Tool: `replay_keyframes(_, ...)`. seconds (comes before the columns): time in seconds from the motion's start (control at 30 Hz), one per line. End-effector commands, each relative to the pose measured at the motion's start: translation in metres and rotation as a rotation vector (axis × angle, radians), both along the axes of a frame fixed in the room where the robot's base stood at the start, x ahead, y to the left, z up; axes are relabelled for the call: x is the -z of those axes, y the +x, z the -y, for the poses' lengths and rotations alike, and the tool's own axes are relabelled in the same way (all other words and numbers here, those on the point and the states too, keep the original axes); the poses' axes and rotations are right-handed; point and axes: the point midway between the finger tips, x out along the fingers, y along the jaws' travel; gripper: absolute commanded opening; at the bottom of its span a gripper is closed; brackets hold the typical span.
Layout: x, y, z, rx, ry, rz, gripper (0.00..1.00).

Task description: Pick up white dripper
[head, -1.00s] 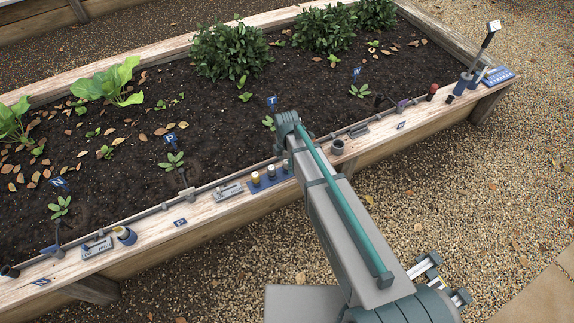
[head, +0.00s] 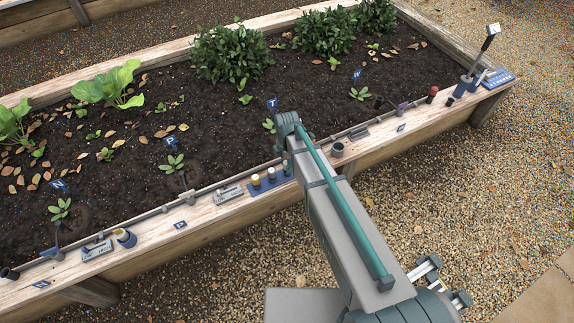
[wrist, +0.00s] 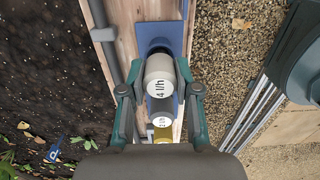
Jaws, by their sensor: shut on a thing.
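The white dripper (wrist: 160,70), marked "4 l/h", stands between the fingers of my gripper (wrist: 160,92) in the wrist view. The fingers close on it from both sides. I cannot tell whether it is clear of the blue tray (wrist: 152,37) under it. A grey dripper marked "2 l/h" (wrist: 162,121) and a yellow dripper (wrist: 163,135) are in line below it in the picture. In the head view, my arm hides the gripper and the white dripper. The yellow dripper (head: 255,180) and the grey one (head: 272,174) show on the tray there.
The tray lies on the bed's wooden edge (head: 210,208). A grey pipe (head: 150,214) runs along the soil side. Gravel lies in front.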

Motion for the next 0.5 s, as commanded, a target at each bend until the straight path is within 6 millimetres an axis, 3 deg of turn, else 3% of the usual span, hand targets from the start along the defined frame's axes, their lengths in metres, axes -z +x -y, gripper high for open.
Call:
replay_keyframes(0.17, -0.022, 0.000, 0.000, 0.000, 0.001, 0.002, 0.08)
replay_keyframes(0.5, -0.085, -0.056, 0.007, -0.001, 0.001, 0.002, 0.08)
